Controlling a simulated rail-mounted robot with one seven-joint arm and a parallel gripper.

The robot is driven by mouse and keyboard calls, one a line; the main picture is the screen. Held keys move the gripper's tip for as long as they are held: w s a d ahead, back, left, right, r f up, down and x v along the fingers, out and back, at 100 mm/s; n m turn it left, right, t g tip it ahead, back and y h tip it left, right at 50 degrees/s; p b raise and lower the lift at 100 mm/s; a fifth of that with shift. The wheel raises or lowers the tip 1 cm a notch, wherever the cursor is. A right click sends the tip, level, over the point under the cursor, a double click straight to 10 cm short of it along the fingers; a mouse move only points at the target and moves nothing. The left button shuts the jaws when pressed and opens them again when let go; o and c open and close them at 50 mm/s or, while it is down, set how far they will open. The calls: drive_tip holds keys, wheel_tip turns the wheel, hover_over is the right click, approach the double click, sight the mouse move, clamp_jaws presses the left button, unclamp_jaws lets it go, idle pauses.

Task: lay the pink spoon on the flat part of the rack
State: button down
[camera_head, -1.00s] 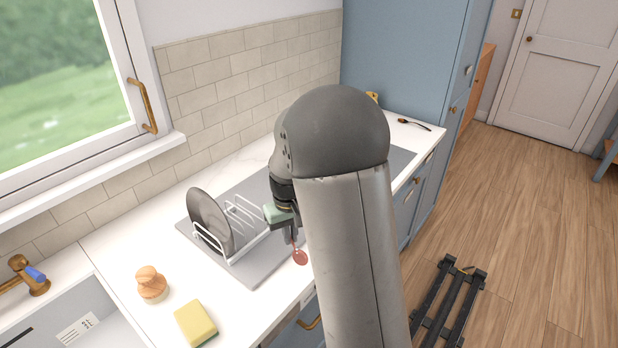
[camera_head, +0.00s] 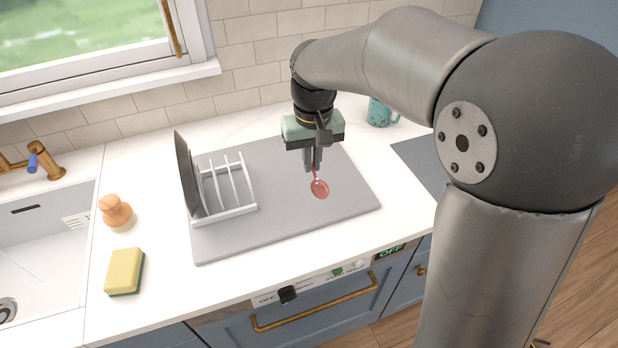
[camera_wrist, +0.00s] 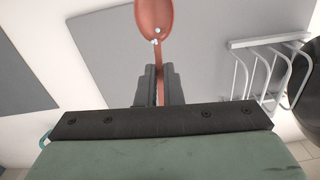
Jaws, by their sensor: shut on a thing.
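The pink spoon (camera_head: 319,188) is held by its handle in my gripper (camera_head: 312,167), bowl hanging down and toward the camera. In the wrist view the spoon (camera_wrist: 154,18) runs between the two shut fingers (camera_wrist: 159,85), with its bowl at the top edge. The rack is a grey flat mat (camera_head: 290,220) with a white wire holder (camera_head: 228,212) at its left part; a dark plate (camera_head: 187,175) stands upright in the holder. My gripper is above the flat grey part, right of the wires. The spoon appears to be above the mat; the exact gap is unclear.
A wooden brush (camera_head: 115,212) and a yellow sponge (camera_head: 125,271) lie left of the rack by the sink (camera_head: 40,250). A teal mug (camera_head: 380,112) stands behind at the right. A dark hob panel (camera_head: 425,160) is right of the rack. The mat's right half looks clear.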

drive_tip(key=s+a+r+n+b, duration=0.1)
drive_tip(key=s+a+r, duration=0.1)
drive_tip(key=s+a, duration=0.3)
drive_tip(key=p, duration=0.3)
hover_over(311, 177)
drive_tip(key=s, duration=0.1)
wheel_tip(311, 177, down, 8)
drive_tip(key=shift+a+f, duration=0.1)
drive_tip(key=shift+a, duration=0.05)
drive_tip(key=shift+w+f, duration=0.25)
drive_tip(key=shift+f, duration=0.1)
drive_tip(key=shift+w+d+f+p, duration=0.1)
drive_tip(key=shift+d+f+p, duration=0.05)
drive_tip(key=shift+f, duration=0.8)
drive_tip(key=shift+w+d+f+p, duration=0.1)
drive_tip(key=shift+f+p, duration=0.05)
drive_tip(key=shift+f, duration=0.75)
drive_tip(key=shift+f, duration=0.1)
drive_tip(key=shift+f, duration=0.15)
drive_tip(key=c, duration=1.6)
unclamp_jaws()
drive_tip(key=shift+o, duration=0.2)
